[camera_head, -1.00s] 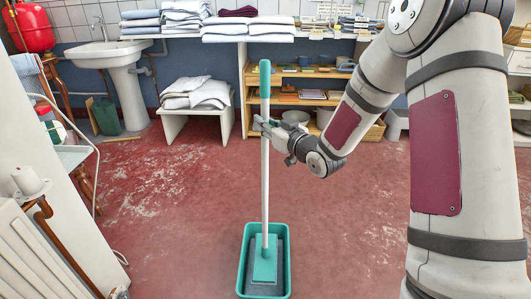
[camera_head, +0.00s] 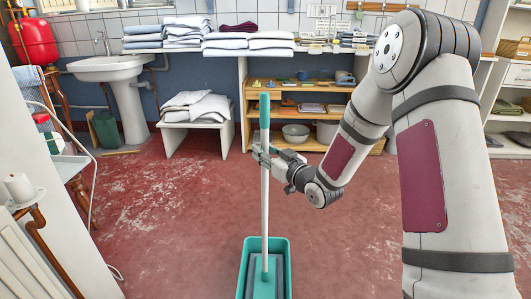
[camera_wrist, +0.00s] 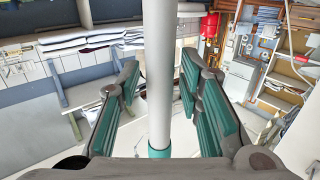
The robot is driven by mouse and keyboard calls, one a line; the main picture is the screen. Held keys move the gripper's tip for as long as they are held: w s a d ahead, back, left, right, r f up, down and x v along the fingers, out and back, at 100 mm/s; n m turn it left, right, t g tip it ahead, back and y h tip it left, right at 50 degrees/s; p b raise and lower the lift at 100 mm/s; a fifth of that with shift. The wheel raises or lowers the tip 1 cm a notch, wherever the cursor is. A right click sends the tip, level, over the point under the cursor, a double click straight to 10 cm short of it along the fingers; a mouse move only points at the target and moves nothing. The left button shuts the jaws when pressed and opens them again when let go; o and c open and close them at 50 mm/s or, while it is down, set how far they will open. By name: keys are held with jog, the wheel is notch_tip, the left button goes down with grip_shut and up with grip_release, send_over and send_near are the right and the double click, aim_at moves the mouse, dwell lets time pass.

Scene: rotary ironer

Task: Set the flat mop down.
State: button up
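The flat mop (camera_head: 265,205) stands close to upright, with a pale pole and a teal grip (camera_head: 264,110) at its top. Its lower end is inside the teal tray (camera_head: 244,262) on the floor, at the bottom of the head view. The bottom edge of the picture cuts off part of the tray, so I cannot tell how the head rests there. My gripper (camera_head: 262,155) is at the pole below the teal grip. In the wrist view the pole (camera_wrist: 158,75) runs between my open fingers (camera_wrist: 160,110), with gaps visible on both sides.
A white stool (camera_head: 198,130) with folded linen and a wooden shelf unit (camera_head: 300,100) stand behind the mop. A washbasin (camera_head: 112,68) is at the back left, and a white cabinet with pipes lines the left edge. Red floor (camera_head: 180,215) around the tray is clear.

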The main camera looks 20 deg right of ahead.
jog(key=shift+r, duration=0.1)
jog(key=shift+r, duration=0.15)
jog(key=p+v, duration=0.2)
jog(key=v, duration=1)
